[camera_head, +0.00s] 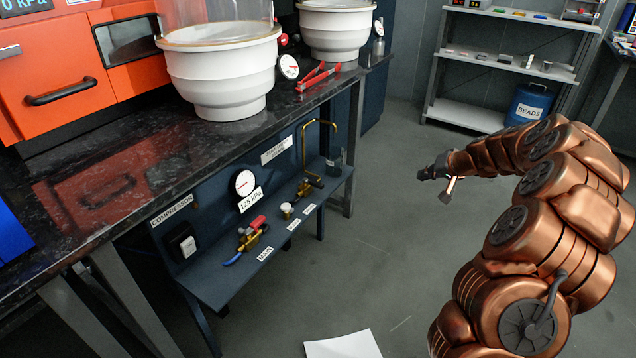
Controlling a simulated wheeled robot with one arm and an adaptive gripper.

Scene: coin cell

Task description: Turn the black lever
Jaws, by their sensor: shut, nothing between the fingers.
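A brass valve (304,191) with a small dark part on top, which looks like the black lever (313,182), sits on the right part of the blue compressor shelf (278,259) below the counter. The lever is too small to tell its exact angle. My gripper (421,174) is shut and empty, pointing left in the open air to the right of the shelf. It is clearly apart from the valve in the picture. Nothing hides the valve.
A red-handled valve (252,234), a round gauge (245,183) and a black switch box (183,243) are also on the compressor panel. The dark counter (128,205) overhangs them, with a white pot (218,78) on it. Floor around my gripper is clear; a white sheet (343,346) lies in front.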

